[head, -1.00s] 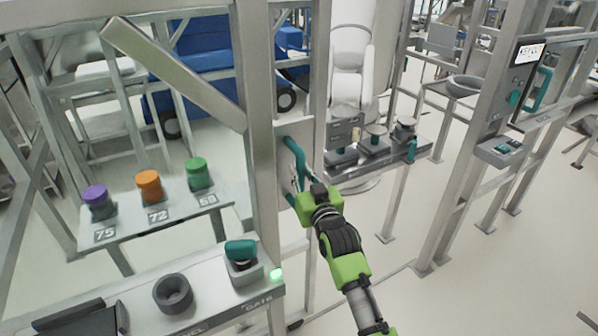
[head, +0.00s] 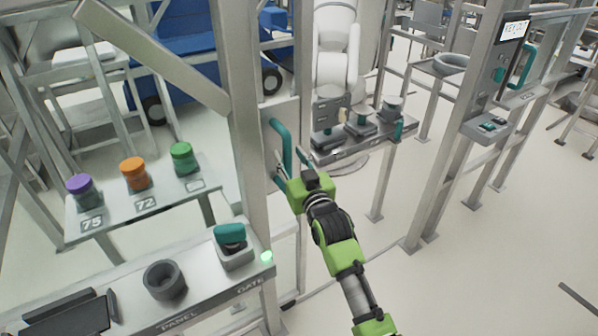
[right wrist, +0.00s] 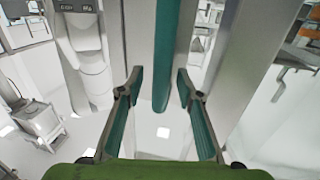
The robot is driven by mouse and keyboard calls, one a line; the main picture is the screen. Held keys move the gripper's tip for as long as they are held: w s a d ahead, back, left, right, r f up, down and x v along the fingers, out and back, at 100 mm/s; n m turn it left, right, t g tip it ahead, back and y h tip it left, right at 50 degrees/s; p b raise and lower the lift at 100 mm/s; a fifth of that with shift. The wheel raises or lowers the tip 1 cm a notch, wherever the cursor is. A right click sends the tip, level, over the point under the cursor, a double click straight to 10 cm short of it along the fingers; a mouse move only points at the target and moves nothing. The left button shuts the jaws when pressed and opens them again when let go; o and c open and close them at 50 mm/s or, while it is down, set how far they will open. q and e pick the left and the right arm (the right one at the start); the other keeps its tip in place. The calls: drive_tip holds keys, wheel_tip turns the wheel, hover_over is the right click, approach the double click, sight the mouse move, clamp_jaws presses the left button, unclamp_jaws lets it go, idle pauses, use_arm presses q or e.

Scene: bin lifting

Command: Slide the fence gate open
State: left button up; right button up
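The fence gate's grey panel (head: 293,118) stands beside a grey upright post, left of the opening in the fence. Its teal vertical handle (head: 285,145) is on the panel's front. My right gripper (head: 279,168) is at the lower part of the handle. In the right wrist view my right gripper (right wrist: 158,78) is open, with the teal handle (right wrist: 164,65) between and just beyond its fingertips. A gap shows on both sides of the handle, so neither finger is seen touching it. My left gripper is not in view.
A bench (head: 190,290) with a teal-topped button (head: 230,234), a grey ring and a green light (head: 267,257) stands at the lower left. A shelf (head: 200,187) holds purple, orange and green-lidded jars. Right of the gate is open floor (head: 400,285), then a post with a control panel.

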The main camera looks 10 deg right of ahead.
drive_tip(key=s+d, duration=0.1)
drive_tip(key=s, duration=0.9)
drive_tip(key=shift+d, duration=0.35)
